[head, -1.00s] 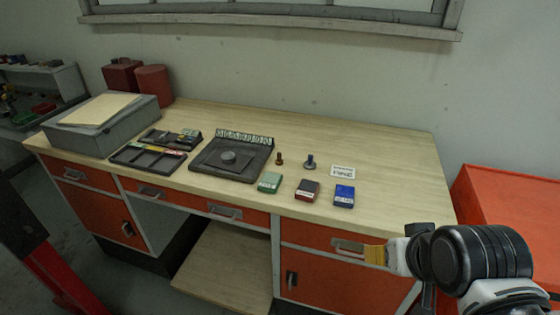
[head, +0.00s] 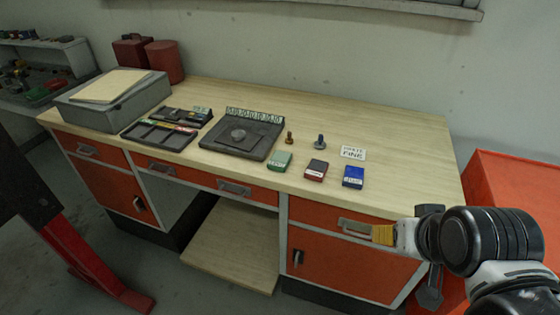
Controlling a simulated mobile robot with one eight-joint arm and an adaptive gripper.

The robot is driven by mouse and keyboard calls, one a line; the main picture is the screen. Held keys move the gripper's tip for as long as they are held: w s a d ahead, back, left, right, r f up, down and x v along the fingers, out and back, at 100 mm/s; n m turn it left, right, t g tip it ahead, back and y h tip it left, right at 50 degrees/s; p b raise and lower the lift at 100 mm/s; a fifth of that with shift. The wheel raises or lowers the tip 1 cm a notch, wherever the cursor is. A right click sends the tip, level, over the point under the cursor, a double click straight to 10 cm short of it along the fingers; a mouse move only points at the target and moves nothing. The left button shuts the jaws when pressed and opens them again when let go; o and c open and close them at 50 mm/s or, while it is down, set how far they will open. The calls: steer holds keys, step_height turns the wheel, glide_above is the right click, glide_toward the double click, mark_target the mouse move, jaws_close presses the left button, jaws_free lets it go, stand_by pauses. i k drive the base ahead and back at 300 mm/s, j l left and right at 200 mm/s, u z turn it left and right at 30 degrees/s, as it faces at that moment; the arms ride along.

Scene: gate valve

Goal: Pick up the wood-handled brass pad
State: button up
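A small upright piece with a brown handle (head: 289,138), which looks like the wood-handled brass pad, stands on the workbench (head: 400,150) right of a dark tray-like plate. A similar piece with a dark grey handle (head: 320,141) stands just right of it. My gripper (head: 385,235) is at the lower right, in front of the bench drawers and well apart from both pieces. A yellow-brown ribbed block shows at its tip; I cannot tell whether it is held or part of the gripper. The fingers are too small and side-on to read.
Green (head: 281,161), red (head: 316,169) and blue (head: 353,176) boxes stand along the front edge. A white "FINE" card (head: 353,153) lies behind the blue one. The dark plate (head: 238,137) and a divided tray (head: 160,135) lie left. The bench top's right end is clear.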

mark_target(289, 140)
steer(key=i+j+u, duration=0.1)
steer(key=i+j, duration=0.15)
steer(key=i, duration=0.2)
steer(key=i+j, duration=0.2)
steer(key=i, duration=0.25)
steer(key=i+j+u, duration=0.15)
steer(key=i, duration=0.3)
steer(key=j, duration=0.1)
